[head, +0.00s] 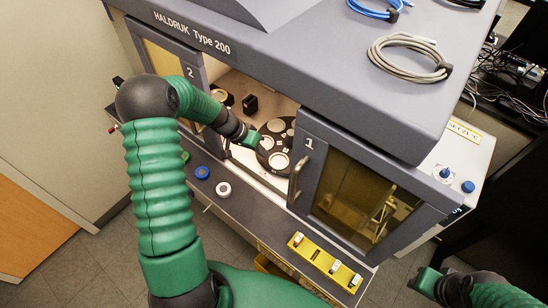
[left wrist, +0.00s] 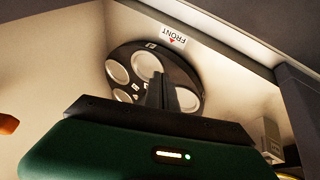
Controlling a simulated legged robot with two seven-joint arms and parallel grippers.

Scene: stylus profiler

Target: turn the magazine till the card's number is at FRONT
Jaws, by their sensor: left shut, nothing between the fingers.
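The magazine (head: 264,157) is a black disc with several round pale pockets, inside the open bay of the grey profiler. In the left wrist view the magazine (left wrist: 194,77) has small white numbers, too small to read surely. A white FRONT label (left wrist: 173,38) with a red arrow lies beside its rim. My left gripper (head: 254,139) is at the magazine; its shut, empty fingers (left wrist: 166,82) cover part of the disc, and contact cannot be told. A yellow card (head: 464,130) on the white side unit has print I cannot read surely. My right gripper (head: 426,284) is at lower right, away from the machine.
Door 1 (head: 350,190) stands right of the bay, door 2 (head: 165,62) left of it. A blue ring (head: 202,172) and a white ring (head: 223,189) lie on the front ledge. A yellow rack (head: 325,263) sits at its right. Cables (head: 410,58) lie on top.

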